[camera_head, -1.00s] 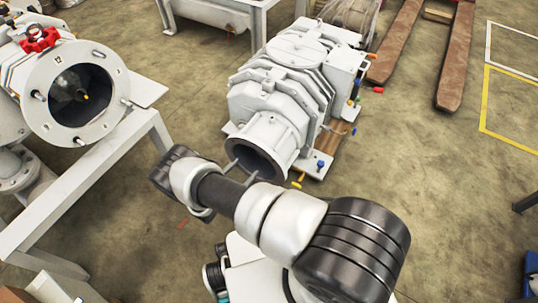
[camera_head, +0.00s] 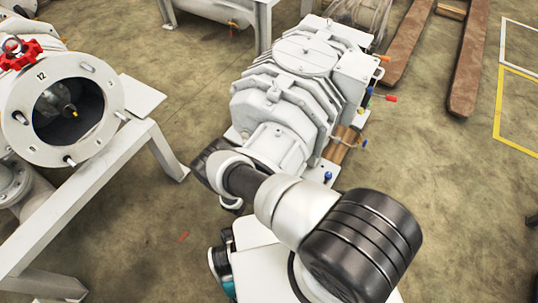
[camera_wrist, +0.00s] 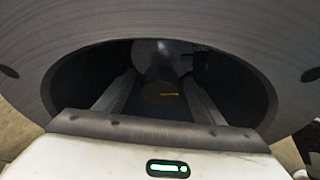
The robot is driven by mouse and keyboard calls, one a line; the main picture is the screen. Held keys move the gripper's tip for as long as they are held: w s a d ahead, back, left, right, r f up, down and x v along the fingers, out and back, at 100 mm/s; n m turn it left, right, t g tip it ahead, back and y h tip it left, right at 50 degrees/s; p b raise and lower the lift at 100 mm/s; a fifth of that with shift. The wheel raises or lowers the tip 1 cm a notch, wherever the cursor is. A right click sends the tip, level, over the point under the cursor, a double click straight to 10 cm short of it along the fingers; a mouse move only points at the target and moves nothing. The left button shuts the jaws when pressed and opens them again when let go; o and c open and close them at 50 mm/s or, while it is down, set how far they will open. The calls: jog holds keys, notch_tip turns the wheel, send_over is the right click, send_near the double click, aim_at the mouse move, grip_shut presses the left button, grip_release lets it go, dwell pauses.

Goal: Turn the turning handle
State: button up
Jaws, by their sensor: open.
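In the wrist view, a dark round opening with a wide grey rim (camera_wrist: 62,72) fills the picture. Inside it sits a dark cylindrical piece with a yellow mark (camera_wrist: 168,94); I cannot tell whether this is the turning handle. My gripper (camera_wrist: 160,80) is open, its two grey fingers spread on either side of that piece and reaching into the opening. No contact is visible. In the head view my arm's end is at the front of the white pump (camera_head: 290,90), hiding its front opening and my fingers.
A flanged vessel marked 12 (camera_head: 92,68) with a red handwheel (camera_head: 20,53) stands on a white frame (camera_head: 75,205) at the left. Small coloured levers (camera_head: 390,98) stick out at the pump's right side. Brown forks (camera_head: 468,70) lie at the back right.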

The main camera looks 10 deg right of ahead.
jog(key=shift+w+d+f, duration=0.3)
jog(key=shift+w+d, duration=0.1)
jog(key=shift+d, duration=0.05)
jog(key=c, duration=1.1)
jog(key=shift+w+a+n+g+h, duration=0.1)
jog(key=shift+n+g+h, duration=0.3)
jog(key=shift+n, duration=0.4)
jog(key=shift+n+g+h, duration=0.4)
jog(key=shift+n, duration=0.4)
jog(key=o, duration=1.1)
